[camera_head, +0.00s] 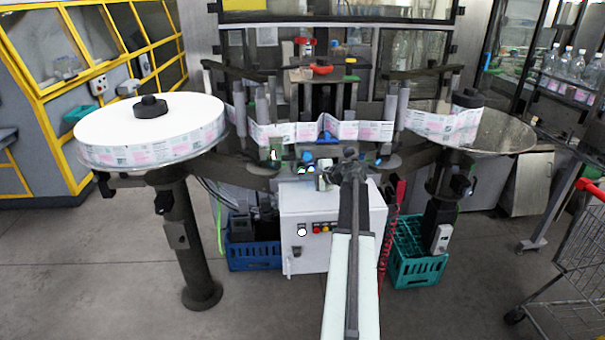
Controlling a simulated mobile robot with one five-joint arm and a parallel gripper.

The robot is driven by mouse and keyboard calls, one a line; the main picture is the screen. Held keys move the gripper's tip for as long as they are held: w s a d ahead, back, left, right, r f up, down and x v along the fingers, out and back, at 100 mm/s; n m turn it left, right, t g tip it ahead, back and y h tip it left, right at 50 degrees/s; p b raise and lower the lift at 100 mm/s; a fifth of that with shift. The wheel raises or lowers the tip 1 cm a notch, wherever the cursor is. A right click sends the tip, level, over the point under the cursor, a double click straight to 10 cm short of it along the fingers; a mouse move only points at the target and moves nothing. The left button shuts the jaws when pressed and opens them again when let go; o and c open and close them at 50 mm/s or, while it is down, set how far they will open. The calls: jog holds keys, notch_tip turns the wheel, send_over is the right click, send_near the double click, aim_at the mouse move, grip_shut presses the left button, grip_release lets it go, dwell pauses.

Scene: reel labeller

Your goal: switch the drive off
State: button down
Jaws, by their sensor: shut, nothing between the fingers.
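The reel labeller stands across the middle, with a full reel of labels (150,128) on its left plate and a printed label strip (290,131) running to the right side. A white control cabinet (305,265) hangs below the machine. Its front has a row of small buttons, including a white one (302,231) and a red one (317,230), with a dark switch (296,252) below them. I cannot read which control is the drive's. My gripper (350,153) is shut and empty, above the cabinet's right part in the picture. Small coloured controls (307,166) lie just left of it.
A blue crate (253,258) stands left of the cabinet and a teal crate (418,268) right of it. A red coiled cable hangs by the cabinet's right side. A shopping cart (580,270) is at the far right.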

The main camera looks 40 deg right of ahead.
jog(key=shift+w+d, duration=0.25)
jog(key=shift+w, duration=0.1)
dwell(0.3)
dwell(0.4)
jog(key=shift+s+a, duration=0.55)
jog(key=shift+s, duration=0.15)
jog(key=shift+s+a, duration=1.65)
jog(key=shift+s, duration=0.3)
